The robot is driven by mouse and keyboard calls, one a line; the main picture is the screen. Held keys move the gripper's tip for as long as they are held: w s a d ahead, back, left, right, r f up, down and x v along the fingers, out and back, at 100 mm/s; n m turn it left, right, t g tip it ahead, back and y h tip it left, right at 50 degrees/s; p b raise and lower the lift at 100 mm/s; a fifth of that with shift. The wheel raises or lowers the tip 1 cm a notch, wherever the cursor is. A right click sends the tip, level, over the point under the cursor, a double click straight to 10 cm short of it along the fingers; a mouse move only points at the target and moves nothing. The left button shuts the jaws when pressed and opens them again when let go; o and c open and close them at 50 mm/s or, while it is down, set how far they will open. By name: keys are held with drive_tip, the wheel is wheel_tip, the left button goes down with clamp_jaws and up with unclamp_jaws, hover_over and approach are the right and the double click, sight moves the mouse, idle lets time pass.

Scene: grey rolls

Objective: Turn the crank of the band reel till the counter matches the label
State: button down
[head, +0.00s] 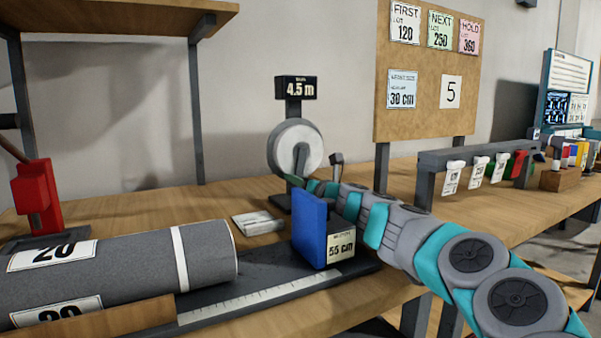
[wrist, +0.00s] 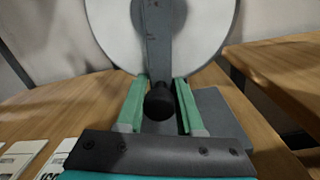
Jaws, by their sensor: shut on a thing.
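The band reel (head: 283,141) is a white disc on a dark post at the back of the bench. Its counter (head: 296,88) above reads 4.5 m. The grey crank (head: 301,158) points down across the disc; in the wrist view the crank arm (wrist: 158,45) ends in a dark knob (wrist: 159,101). My gripper (head: 297,182) is at the crank's lower end. In the wrist view my gripper (wrist: 160,108) has its green fingers either side of the knob, shut on it. I cannot tell which label belongs to the reel.
A grey roll (head: 120,270) lies at front left beside a scale. A blue block (head: 309,229) with a 55 cm label (head: 341,245) stands below my arm. Cards (head: 258,223) lie left of it. A cork board (head: 425,115) holds several labels, one reading 30 cm (head: 402,89).

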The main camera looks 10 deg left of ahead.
drive_tip(key=shift+s+a+m, duration=0.1)
drive_tip(key=shift+a+m, duration=0.05)
drive_tip(key=shift+m, duration=0.25)
drive_tip(key=c, duration=0.8)
unclamp_jaws()
drive_tip(key=shift+c, duration=0.2)
drive_tip(key=v, duration=0.6)
drive_tip(key=shift+v, duration=0.9)
drive_tip(key=shift+c, duration=0.3)
